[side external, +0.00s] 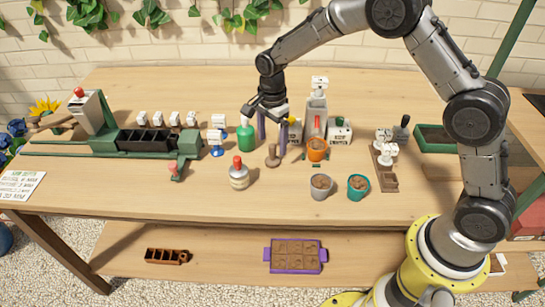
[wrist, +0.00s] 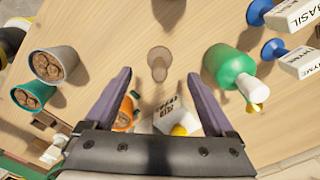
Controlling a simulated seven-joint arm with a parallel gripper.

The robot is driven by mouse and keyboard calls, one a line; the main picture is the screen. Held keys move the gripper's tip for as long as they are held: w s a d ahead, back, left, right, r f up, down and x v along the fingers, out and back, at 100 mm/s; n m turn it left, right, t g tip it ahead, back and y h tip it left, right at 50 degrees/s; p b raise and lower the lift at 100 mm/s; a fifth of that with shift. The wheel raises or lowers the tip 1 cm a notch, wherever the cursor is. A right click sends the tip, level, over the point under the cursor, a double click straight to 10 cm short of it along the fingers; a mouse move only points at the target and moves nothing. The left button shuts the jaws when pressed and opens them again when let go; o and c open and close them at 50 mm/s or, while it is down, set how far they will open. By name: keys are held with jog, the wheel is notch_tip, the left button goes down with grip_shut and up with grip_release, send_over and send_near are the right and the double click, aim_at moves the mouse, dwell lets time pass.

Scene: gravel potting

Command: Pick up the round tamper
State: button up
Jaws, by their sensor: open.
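The round tamper (side external: 272,157) is a small brown wooden piece with a round base and a knob, standing upright on the table in the side external view. In the wrist view the tamper (wrist: 158,62) shows just beyond the fingertips, roughly centred between them. My gripper (side external: 272,138) points down above the tamper, its two purple fingers spread apart. In the wrist view my gripper (wrist: 159,75) is open, with nothing held between the fingers. I cannot tell the exact height of the fingertips over the tamper.
A green bottle (side external: 245,138) stands close left of the tamper, and a white bottle (side external: 239,177) with a red top stands front left. An orange pot (side external: 317,150) is to the right. A grey pot (side external: 320,188) and a teal pot (side external: 358,188) stand front right.

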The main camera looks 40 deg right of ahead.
aim_at(272, 158)
jog(key=shift+f, duration=3.2)
grip_shut()
jog(key=shift+r, duration=0.1)
jog(key=shift+r, duration=0.5)
notch_tip(272, 158, up, 2)
jog(key=shift+r, duration=0.25)
jog(key=s+d+r, duration=0.1)
jog(key=s+r, duration=0.8)
jog(key=s, duration=0.5)
jog(key=shift+d+r, duration=0.2)
jog(key=shift+d, duration=0.05)
